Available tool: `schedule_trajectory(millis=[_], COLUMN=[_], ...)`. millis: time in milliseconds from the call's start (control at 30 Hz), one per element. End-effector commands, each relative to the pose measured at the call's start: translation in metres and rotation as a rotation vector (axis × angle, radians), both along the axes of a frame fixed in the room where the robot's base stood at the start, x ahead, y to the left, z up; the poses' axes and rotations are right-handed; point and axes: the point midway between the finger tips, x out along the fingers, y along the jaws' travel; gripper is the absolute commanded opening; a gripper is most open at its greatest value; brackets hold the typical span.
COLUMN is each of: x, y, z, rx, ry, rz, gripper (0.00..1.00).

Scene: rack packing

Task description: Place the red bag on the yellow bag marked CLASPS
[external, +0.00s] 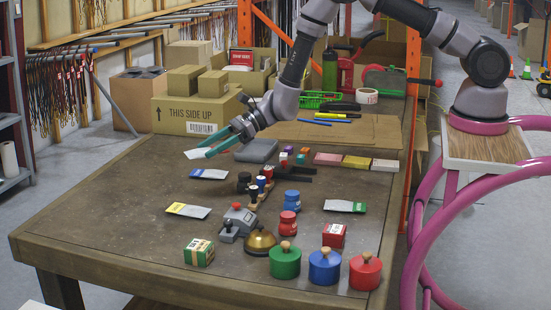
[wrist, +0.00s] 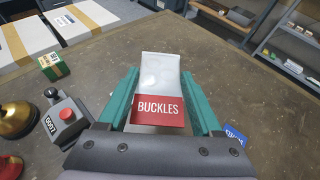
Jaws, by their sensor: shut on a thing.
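My gripper (external: 212,149) has teal fingers and is shut on a red bag (external: 193,154), held above the left part of the table. In the wrist view the bag (wrist: 161,75) is pale with a red band reading BUCKLES, between the two fingers (wrist: 164,105). The yellow bag (external: 188,211) lies flat on the table, nearer the camera than the gripper and apart from the held bag. Its lettering is too small to read in the external view. I cannot make it out in the wrist view.
A blue-banded bag (external: 209,174) lies between the gripper and the yellow bag; a green-banded bag (external: 345,206) lies at the right. Stamps, a bell (external: 260,241) and a green box (external: 199,252) stand nearby. Cartons (external: 197,114) stand behind. The table's left front is clear.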

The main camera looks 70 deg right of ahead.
Motion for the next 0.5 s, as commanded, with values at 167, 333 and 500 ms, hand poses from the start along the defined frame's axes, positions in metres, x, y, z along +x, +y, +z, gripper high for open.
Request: schedule_trajectory(millis=[167,333,500], x=[0.021,0.027,0.027], y=[0.062,0.085,0.087], z=[-0.011,-0.018,-0.049], rx=[0.008,0.012,0.012], ry=[-0.002,0.0,0.004], rz=[0.039,0.05,0.051], gripper=[0.0,0.0,0.0])
